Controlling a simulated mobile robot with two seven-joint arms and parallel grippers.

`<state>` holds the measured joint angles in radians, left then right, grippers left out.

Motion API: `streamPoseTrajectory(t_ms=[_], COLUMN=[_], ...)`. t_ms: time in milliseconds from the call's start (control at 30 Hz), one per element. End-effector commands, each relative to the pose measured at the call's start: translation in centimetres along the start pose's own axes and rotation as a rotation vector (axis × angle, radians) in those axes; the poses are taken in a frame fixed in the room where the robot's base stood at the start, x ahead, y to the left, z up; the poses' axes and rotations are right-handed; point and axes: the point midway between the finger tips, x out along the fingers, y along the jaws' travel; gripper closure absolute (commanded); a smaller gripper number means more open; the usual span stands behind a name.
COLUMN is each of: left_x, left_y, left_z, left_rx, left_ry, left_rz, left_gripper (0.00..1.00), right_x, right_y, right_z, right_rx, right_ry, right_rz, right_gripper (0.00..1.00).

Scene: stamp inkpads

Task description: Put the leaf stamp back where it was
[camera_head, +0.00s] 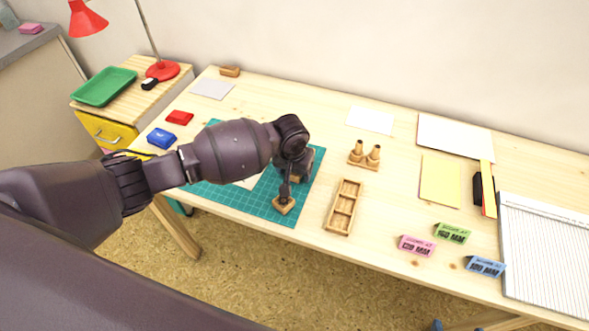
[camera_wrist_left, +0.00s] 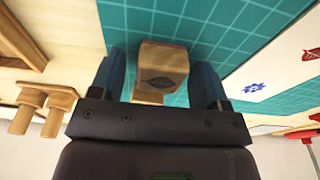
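The wooden leaf stamp (camera_head: 283,207) is on the green cutting mat, near its front right edge. In the left wrist view it shows as a wooden block (camera_wrist_left: 161,68) with a dark leaf mark, between the fingers. My left gripper (camera_head: 285,189) reaches down over it. In the left wrist view its two fingers (camera_wrist_left: 159,82) stand apart on either side of the stamp, with a narrow gap at the left finger. The hand hides much of the stamp in the head view. A wooden holder (camera_head: 357,163) with two stamps (camera_head: 366,152) stands to the right. My right gripper is not in view.
The mat (camera_head: 240,204) is partly under my arm. A wooden three-compartment tray (camera_head: 343,207) lies right of it. Red (camera_head: 179,117) and blue (camera_head: 161,138) inkpads are left. Marked paper (camera_wrist_left: 287,62) lies on the mat.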

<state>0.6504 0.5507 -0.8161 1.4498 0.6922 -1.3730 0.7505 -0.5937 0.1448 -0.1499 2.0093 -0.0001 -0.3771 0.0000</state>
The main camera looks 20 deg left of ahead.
Motion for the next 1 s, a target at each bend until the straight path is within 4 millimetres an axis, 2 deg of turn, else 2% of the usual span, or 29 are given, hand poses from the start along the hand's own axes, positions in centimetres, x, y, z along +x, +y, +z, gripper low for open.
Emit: streamPoseTrajectory(t_ms=[267,367,567,800,1000], left_x=[-0.6,-1.9,-5.7,-9.9,-11.9], left_y=[0.0,0.0,0.0,0.0,0.0], left_z=[-0.1,-0.1,-0.2,-0.1,-0.1], left_rx=[0.0,0.0,0.0,0.001,0.0], left_ry=[0.001,0.003,0.006,0.004,0.002], left_rz=[-0.001,0.001,0.001,0.0,0.001], left_gripper=[0.31,0.31,0.31,0.31,0.31], right_x=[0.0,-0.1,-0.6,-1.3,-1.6], right_y=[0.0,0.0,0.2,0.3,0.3], right_z=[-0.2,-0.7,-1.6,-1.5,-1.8], right_rx=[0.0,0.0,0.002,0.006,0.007], right_ry=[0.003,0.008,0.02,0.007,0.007], right_rz=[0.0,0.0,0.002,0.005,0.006], right_gripper=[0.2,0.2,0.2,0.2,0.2])
